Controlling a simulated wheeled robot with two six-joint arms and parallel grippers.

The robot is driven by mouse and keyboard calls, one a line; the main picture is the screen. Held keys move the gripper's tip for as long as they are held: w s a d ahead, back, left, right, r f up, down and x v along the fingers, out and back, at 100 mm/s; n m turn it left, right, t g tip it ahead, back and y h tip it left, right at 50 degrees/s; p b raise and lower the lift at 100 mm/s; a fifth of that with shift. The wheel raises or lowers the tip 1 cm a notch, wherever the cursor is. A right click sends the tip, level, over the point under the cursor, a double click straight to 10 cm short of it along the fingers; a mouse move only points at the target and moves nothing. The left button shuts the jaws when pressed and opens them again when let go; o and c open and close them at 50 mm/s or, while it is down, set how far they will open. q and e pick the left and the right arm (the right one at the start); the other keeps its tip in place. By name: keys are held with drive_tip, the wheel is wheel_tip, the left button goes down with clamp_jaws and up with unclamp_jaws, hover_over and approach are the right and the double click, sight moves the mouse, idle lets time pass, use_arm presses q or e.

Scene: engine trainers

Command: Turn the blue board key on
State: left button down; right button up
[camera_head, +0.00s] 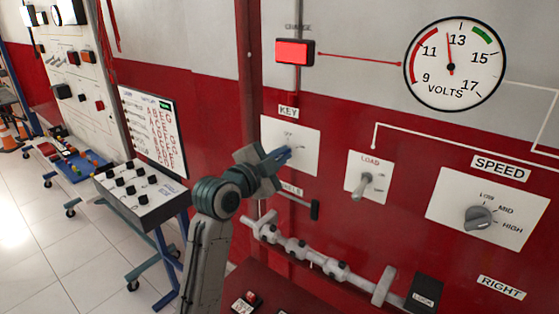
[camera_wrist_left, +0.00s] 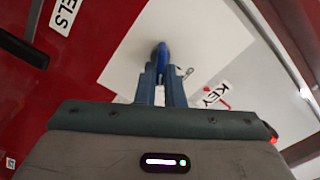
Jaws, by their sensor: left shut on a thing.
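The blue key (camera_wrist_left: 162,60) sits in a white plate (camera_head: 307,158) under the KEY label (camera_head: 288,112) on the red board. In the head view only a small blue part (camera_head: 286,151) of the key shows at my fingertips. My left gripper (camera_head: 279,158) is at the plate and shut on the key. In the left wrist view its two fingers (camera_wrist_left: 161,84) reach the key from both sides. The lettering on the plate is too small and partly covered, so I cannot tell the key's position. My right gripper is not in view.
A red CHARGE lamp (camera_head: 294,52) and a VOLTS dial (camera_head: 455,64) are above. A LOAD toggle (camera_head: 362,186) and a SPEED knob (camera_head: 479,217) are to the right. A wheeled cart (camera_head: 140,192) stands left.

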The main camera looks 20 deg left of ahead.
use_arm(q)
drive_tip(key=shift+f+m, duration=0.1)
drive_tip(key=shift+m, duration=0.4)
drive_tip(key=c, duration=1.5)
unclamp_jaws()
drive_tip(key=shift+c, duration=0.2)
drive_tip(key=b+v, duration=0.3)
drive_tip(key=v, duration=0.8)
drive_tip(key=shift+d, duration=0.1)
